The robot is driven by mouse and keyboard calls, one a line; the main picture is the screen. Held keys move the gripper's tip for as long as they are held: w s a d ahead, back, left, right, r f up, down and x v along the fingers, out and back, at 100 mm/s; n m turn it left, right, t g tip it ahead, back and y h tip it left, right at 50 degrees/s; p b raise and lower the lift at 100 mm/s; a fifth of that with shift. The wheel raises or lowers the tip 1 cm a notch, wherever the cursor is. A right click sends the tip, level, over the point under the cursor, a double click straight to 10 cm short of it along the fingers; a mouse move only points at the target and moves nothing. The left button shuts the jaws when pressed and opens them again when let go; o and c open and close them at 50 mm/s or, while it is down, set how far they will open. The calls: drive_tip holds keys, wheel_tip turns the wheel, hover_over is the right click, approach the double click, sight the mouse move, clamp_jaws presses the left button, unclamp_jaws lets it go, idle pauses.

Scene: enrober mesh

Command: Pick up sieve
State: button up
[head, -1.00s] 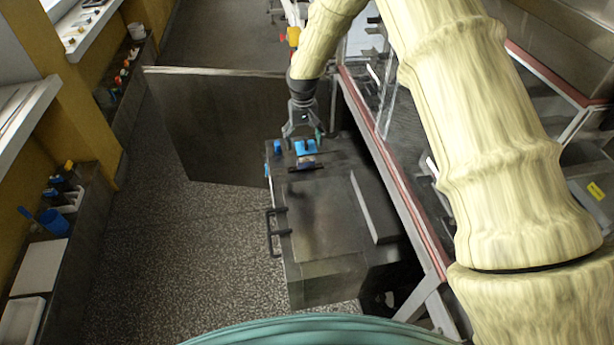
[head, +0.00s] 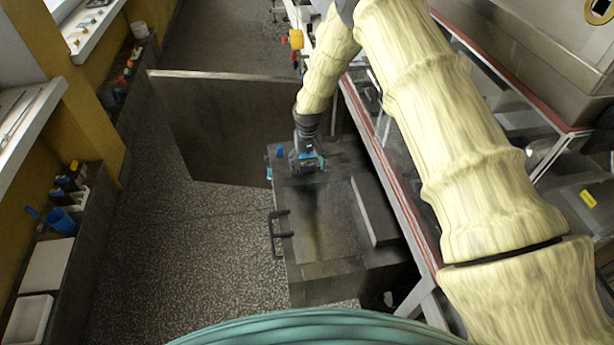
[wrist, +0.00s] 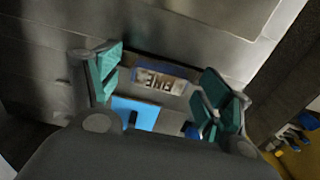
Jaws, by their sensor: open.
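A small blue-edged piece with a pale panel and dark lettering (wrist: 160,78) lies on the metal cabinet top in the wrist view. It is probably the sieve, though I cannot make out any mesh. My gripper (wrist: 160,92) is open, with its green finger pads on either side of this piece and no clear contact. A bright blue flat block (wrist: 135,113) lies beside it, nearer the gripper's palm and partly hidden. In the head view my gripper (head: 308,165) is low over the far end of the cabinet and hides most of the piece.
The metal cabinet (head: 325,225) has a side handle (head: 277,233) and a raised bar on its right. A dark upright panel (head: 215,125) stands behind it on the left. A red-edged machine frame (head: 400,180) runs close along the right. Floor at left is clear.

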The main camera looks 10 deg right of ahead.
drive_tip(key=shift+f, duration=0.45)
drive_tip(key=shift+c, duration=0.2)
drive_tip(key=c, duration=1)
drive_tip(key=shift+r, duration=0.1)
wheel_tip(320, 180, up, 33)
drive_tip(key=p, duration=0.4)
drive_tip(key=shift+r+p, duration=0.2)
drive_tip(key=shift+p, duration=0.1)
idle(2.8)
